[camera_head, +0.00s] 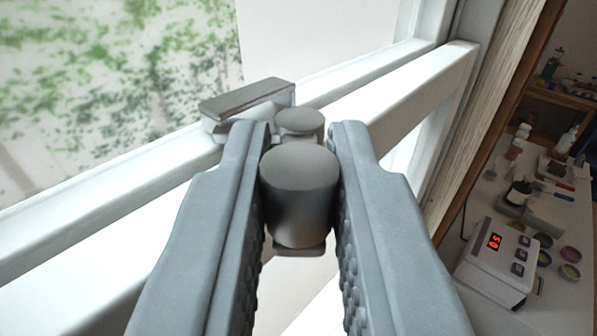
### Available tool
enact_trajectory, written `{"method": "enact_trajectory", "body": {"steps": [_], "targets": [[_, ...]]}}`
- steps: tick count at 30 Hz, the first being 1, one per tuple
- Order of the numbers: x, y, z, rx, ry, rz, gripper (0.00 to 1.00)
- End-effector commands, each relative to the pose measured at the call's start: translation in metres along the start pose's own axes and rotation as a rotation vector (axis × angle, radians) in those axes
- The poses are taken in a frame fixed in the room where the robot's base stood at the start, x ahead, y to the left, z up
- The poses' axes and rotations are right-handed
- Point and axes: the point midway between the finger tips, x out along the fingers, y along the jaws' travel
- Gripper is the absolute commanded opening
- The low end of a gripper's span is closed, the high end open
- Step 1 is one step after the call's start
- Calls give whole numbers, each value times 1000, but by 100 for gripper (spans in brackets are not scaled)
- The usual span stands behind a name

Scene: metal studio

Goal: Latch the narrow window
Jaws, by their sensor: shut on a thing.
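The narrow window (430,95) has a white frame that fills the upper and middle view, with green foliage seen through the glass at the upper left. A grey metal latch (300,180) sits at the meeting of the white rails. Its round knob stands between my fingers, with a smaller round piece behind it. A flat-topped grey catch (247,105) lies on the rail just behind and left of the knob. My gripper (300,175) is shut on the latch knob, one finger on each side. The fingers hide part of the latch's base.
A wooden post (495,120) stands right of the window frame. Beyond it at the right is a white bench (560,230) with a white device (500,262) showing red digits, and several small jars and tools. Blank pale space lies behind the glass.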

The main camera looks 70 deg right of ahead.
Motion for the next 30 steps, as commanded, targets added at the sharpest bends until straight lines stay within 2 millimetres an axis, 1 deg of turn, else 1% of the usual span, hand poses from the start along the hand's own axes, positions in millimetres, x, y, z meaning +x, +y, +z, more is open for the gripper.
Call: {"method": "enact_trajectory", "body": {"steps": [12,30], "targets": [[0,-4,1,0,0,64,0],[0,-5,0,-1,-1,78,0]]}}
